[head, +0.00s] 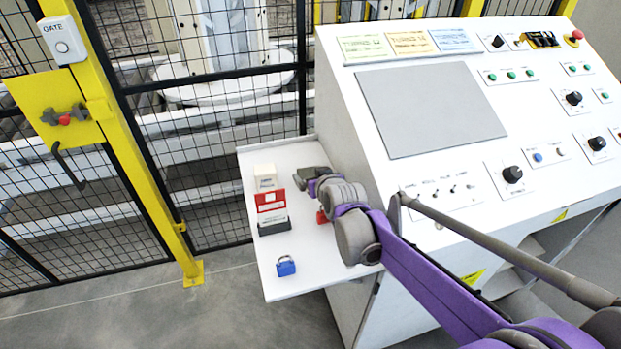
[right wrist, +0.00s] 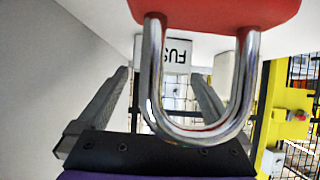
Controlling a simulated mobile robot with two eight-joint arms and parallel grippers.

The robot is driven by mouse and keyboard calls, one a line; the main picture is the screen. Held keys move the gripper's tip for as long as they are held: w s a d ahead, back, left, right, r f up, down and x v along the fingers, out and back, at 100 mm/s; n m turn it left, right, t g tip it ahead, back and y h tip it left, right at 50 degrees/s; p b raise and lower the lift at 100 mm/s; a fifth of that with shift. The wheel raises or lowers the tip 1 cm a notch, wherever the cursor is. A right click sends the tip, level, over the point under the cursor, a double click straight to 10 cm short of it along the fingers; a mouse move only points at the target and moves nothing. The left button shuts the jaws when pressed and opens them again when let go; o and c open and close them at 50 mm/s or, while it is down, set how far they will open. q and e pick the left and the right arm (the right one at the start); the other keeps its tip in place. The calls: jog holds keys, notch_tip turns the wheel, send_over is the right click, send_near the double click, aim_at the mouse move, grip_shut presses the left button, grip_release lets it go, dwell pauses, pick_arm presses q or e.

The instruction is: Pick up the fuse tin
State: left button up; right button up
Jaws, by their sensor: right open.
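A cream box (head: 265,177), which looks like the fuse tin, stands at the far left of the white side shelf. Its small lettering is hard to read there. In the right wrist view the pale tin (right wrist: 178,53) shows upside down with the letters "FUS", partly hidden by a padlock shackle. My right gripper (head: 303,175) is open and empty to the right of the box, apart from it in the head view. In the right wrist view its spread fingers (right wrist: 162,78) point towards the tin. My left gripper is not in view.
A red box (head: 271,201) and a black base (head: 272,227) are just in front of the tin. A red padlock (head: 322,216) sits close to my right gripper; its shackle (right wrist: 155,75) looms in the wrist view. A blue padlock (head: 286,267) is nearer the shelf's front. The console (head: 430,110) borders the right.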

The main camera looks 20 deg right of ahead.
jog(key=shift+x, duration=1)
jog(key=shift+r, duration=0.1)
jog(key=shift+r, duration=0.1)
jog(key=c, duration=1.4)
